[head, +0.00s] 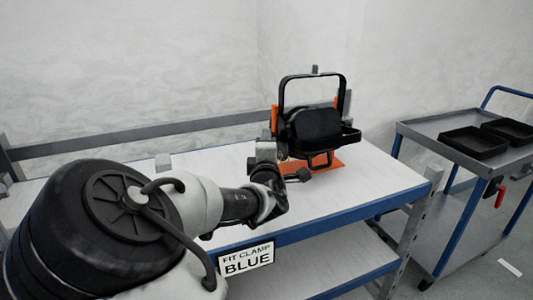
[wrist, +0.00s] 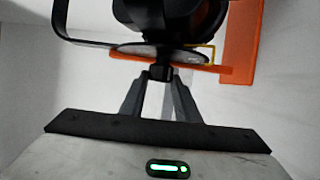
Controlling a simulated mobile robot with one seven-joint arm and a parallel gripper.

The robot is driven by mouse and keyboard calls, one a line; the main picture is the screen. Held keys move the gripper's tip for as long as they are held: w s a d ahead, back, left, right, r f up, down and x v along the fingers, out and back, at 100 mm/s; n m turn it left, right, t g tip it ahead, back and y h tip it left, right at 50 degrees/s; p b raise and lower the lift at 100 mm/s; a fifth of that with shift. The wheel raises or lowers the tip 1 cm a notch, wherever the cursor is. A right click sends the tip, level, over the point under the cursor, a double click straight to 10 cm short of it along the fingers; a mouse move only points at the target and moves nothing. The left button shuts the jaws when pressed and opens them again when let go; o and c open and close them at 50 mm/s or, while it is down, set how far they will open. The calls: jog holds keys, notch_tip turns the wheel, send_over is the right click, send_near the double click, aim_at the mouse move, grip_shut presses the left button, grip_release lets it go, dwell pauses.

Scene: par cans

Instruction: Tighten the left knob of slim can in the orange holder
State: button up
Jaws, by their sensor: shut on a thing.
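The slim can (head: 318,124) is black and stands in the orange holder (head: 326,163) on the workbench, with its black yoke (head: 312,78) arched over it. In the wrist view the can (wrist: 172,15) is at the top, with the orange holder (wrist: 240,45) beside and behind it. My gripper (head: 274,142) is at the can's left side. In the wrist view my gripper (wrist: 161,80) has both grey fingers shut on the small black left knob (wrist: 161,71). The knob is partly covered by the fingertips and cannot be made out in the head view.
The bench (head: 212,165) has a white top, a blue front edge and a grey back rail. A sign (head: 246,259) on its front reads "FIT CLAMP BLUE". A grey trolley (head: 430,128) with black trays (head: 474,142) stands to the right. The bench top left of the holder is mostly clear.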

jog(key=shift+f+t+b, duration=0.2)
jog(key=shift+t+b, duration=0.1)
jog(key=shift+t, duration=0.3)
jog(key=shift+r+m, duration=0.1)
jog(key=shift+m, duration=0.2)
jog(key=o, duration=1)
jog(key=shift+w+d, duration=0.1)
jog(key=shift+o, duration=0.2)
jog(key=s+f+p, duration=0.2)
jog(key=s+p, duration=1.3)
jog(key=s, duration=0.2)
jog(key=shift+s+f, duration=0.15)
jog(key=shift+f, duration=0.05)
